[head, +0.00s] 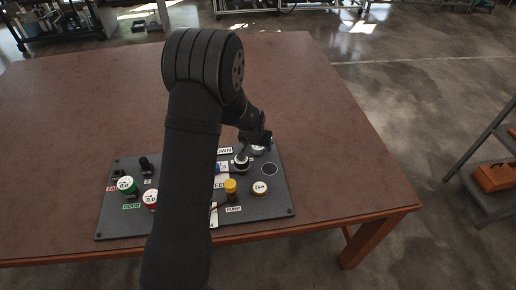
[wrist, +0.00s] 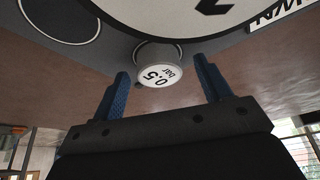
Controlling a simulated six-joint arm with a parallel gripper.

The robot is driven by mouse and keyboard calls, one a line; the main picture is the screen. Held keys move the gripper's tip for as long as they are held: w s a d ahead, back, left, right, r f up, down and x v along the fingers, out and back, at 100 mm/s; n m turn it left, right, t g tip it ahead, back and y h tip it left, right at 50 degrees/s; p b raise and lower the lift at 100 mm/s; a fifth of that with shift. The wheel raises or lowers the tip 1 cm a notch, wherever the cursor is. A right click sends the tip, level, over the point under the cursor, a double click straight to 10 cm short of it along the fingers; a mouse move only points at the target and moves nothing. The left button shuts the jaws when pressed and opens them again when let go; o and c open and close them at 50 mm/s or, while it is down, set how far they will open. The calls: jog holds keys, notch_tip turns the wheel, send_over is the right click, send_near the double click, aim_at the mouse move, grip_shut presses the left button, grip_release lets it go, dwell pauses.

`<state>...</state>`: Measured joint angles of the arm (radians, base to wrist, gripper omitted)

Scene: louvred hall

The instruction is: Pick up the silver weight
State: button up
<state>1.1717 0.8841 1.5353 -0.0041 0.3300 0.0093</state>
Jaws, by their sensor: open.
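The silver weight (wrist: 158,69) shows in the wrist view as a short pale cylinder with a white face marked "0.5 bar". It appears between my two blue fingertips and just beyond them, with a visible gap on each side. My gripper (wrist: 165,80) is open and empty. In the head view my gripper (head: 257,139) is low over the far right part of the dark panel (head: 288,190). I cannot make out the silver weight there; my gripper probably covers it.
A large white dial (wrist: 200,15) is close to the weight. On the panel, a green-rimmed weight (head: 127,184), a red-rimmed one (head: 150,197), a yellow knob (head: 230,186) and a gold-rimmed round piece (head: 260,188) stand nearby. The brown table (head: 330,150) is clear to the right.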

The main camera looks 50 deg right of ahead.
jog(key=shift+c, duration=0.4)
jog(key=c, duration=1.1)
jog(key=shift+o, duration=0.2)
jog(key=shift+r, duration=0.15)
